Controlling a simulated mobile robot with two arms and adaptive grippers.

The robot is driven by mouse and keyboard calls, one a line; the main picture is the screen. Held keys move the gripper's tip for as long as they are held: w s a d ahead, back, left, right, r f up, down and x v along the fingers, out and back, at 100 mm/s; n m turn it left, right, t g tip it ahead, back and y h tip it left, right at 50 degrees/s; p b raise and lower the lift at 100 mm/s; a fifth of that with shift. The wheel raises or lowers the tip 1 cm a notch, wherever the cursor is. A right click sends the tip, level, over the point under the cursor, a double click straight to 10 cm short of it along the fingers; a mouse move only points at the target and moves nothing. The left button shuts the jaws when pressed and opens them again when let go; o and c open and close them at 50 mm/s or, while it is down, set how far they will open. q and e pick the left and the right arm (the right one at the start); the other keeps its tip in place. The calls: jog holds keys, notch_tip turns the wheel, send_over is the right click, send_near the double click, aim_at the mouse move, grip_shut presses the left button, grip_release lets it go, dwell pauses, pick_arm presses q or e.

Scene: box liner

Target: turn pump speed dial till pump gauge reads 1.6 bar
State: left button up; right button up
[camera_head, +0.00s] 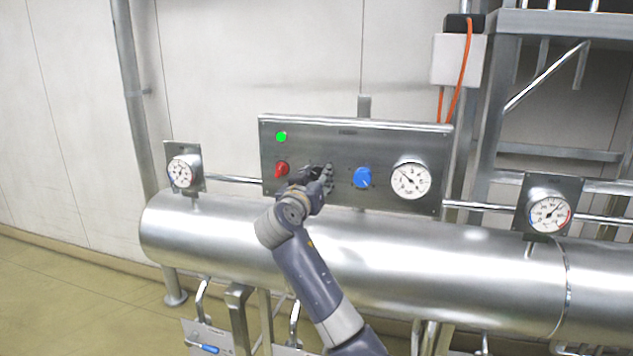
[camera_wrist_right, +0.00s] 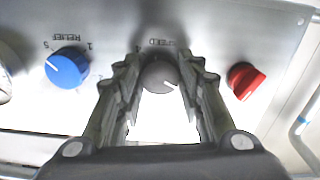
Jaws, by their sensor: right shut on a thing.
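My right gripper (camera_head: 318,178) is at the steel control panel (camera_head: 390,135). In the wrist view, its two fingers (camera_wrist_right: 160,75) are shut on the dark grey dial (camera_wrist_right: 158,76), one on each side. The dial's white mark points toward the lower right of that view. The label above the dial is partly hidden and looks like "SPEED". A large white gauge (camera_head: 410,180) is on the panel's right part, its needle seemingly toward the upper left. Its numbers are too small to read. My left gripper is not in view.
The panel also has a red knob (camera_head: 281,170), a blue relief knob (camera_head: 362,178) and a green lamp (camera_head: 281,137). Smaller gauges stand at left (camera_head: 181,173) and right (camera_head: 549,214). A steel tank (camera_head: 420,265) lies below the panel.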

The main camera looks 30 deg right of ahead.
jog(key=shift+r+n, duration=0.1)
jog(key=shift+n, duration=1.5)
jog(key=o, duration=1.1)
jog(key=shift+c, duration=0.2)
jog(key=shift+s+a, duration=0.15)
jog(key=shift+a, duration=0.05)
jog(key=v, duration=1.1)
jog(key=shift+s, duration=0.2)
